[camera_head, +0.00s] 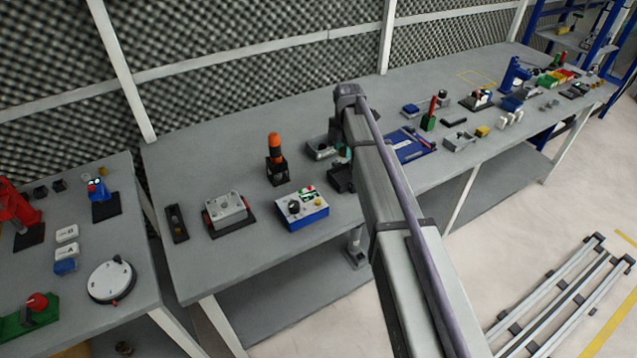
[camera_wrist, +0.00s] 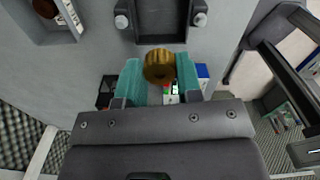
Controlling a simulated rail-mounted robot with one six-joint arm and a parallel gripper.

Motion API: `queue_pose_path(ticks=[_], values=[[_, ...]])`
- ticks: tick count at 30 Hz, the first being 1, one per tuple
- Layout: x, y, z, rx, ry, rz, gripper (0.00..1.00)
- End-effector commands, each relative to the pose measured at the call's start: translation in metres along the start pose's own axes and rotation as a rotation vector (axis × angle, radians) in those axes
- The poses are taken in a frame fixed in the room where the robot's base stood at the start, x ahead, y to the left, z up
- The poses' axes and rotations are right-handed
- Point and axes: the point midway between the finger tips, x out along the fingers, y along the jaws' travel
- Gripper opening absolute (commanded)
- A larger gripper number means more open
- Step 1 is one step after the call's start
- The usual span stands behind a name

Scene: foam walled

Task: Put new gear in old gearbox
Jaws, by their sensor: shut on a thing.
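My gripper (camera_wrist: 159,80) has two teal fingers shut on a brass-coloured round gear (camera_wrist: 159,65). In the head view my gripper (camera_head: 346,155) is above the middle of the long table, mostly hidden by my arm, and the gear cannot be made out. An open grey box (camera_head: 319,148) stands beside it on the left, partly covered by the arm. In the wrist view a dark-rimmed frame (camera_wrist: 160,39) with silver knobs at its sides lies just beyond the gear, apart from it in the picture. I cannot tell for sure which of these is the old gearbox.
A blue and white control box (camera_head: 302,212), a black stand with an orange top (camera_head: 276,160) and a grey block on a dark base (camera_head: 228,213) stand on the left. A blue tray (camera_head: 410,146) lies right of my arm. Bare tabletop shows at the back.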

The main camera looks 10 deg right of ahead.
Motion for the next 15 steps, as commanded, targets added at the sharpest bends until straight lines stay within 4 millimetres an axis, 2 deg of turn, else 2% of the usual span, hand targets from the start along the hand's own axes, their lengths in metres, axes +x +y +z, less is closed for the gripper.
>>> queue_pose_path(ticks=[4,9,11,15], values=[[0.011,0.0,0.0,0.001,0.0,0.0,0.08],[0.054,0.0,0.0,0.0,0.0,0.0,0.08],[0.066,0.0,0.0,0.0,0.0,0.0,0.08],[0.066,0.0,0.0,0.0,0.0,0.0,0.08]])
